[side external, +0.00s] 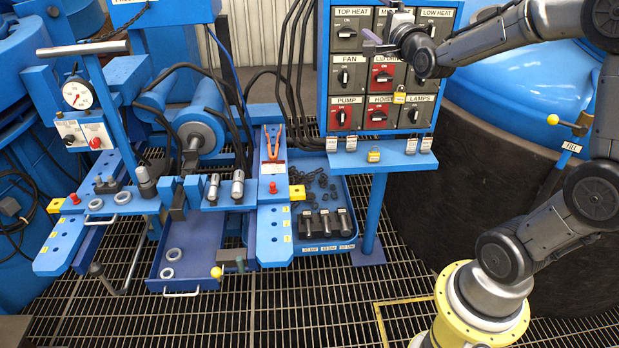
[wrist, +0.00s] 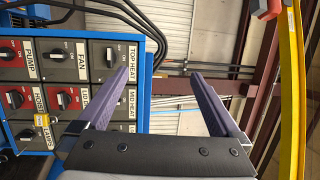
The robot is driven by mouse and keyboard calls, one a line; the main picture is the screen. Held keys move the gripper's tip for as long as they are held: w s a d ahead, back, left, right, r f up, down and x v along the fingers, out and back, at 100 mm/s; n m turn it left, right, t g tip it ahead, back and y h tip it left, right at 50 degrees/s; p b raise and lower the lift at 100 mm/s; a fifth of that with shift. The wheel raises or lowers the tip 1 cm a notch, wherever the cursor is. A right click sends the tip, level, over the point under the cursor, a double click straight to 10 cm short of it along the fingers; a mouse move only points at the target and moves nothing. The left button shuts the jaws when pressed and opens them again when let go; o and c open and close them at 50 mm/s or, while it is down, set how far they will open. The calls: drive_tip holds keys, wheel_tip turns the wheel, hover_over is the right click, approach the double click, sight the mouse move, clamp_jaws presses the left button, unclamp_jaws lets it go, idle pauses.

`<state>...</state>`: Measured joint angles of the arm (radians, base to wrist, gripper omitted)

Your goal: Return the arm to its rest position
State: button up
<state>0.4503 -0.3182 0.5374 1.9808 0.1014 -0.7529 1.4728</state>
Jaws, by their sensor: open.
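My gripper (side external: 371,42) is up in front of the upper part of the switch panel (side external: 345,75) in the side external view. In the wrist view my gripper (wrist: 157,75) shows two purple fingers spread wide with nothing between them. The panel (wrist: 75,60) appears turned on its side at the left of the wrist view, with labels such as PUMP, FAN, TOP HEAT and MID HEAT. My arm reaches in from the right, from its yellow base ring. I cannot tell how near the fingertips are to the panel face.
A blue domed lid (side external: 530,95) and dark round furnace wall (side external: 470,165) stand behind my arm. A blue workbench (side external: 275,235) is at left. Grating floor (side external: 320,310) is open in front.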

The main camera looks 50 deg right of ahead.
drive_tip(key=s+a+n+g+y, duration=0.1)
drive_tip(key=s+a+n+y, duration=0.35)
drive_tip(key=a, duration=0.45)
drive_tip(key=s+a+n+g+y, duration=0.1)
drive_tip(key=s+a+n+y, duration=0.2)
drive_tip(key=a+n, duration=0.45)
drive_tip(key=s+a+f+n+g+y, duration=0.1)
drive_tip(key=s+a+f+n+g, duration=0.2)
drive_tip(key=s+f+n, duration=0.3)
drive_tip(key=s+a+f+n+g+y, duration=0.1)
drive_tip(key=s+a+f+n+g, duration=0.1)
drive_tip(key=s+f+n+g, duration=0.3)
drive_tip(key=s+f+g, duration=0.1)
drive_tip(key=s+f, duration=0.3)
drive_tip(key=s, duration=0.3)
drive_tip(key=shift+s+a+f+n, duration=0.35)
drive_tip(key=shift+a+f+n, duration=0.05)
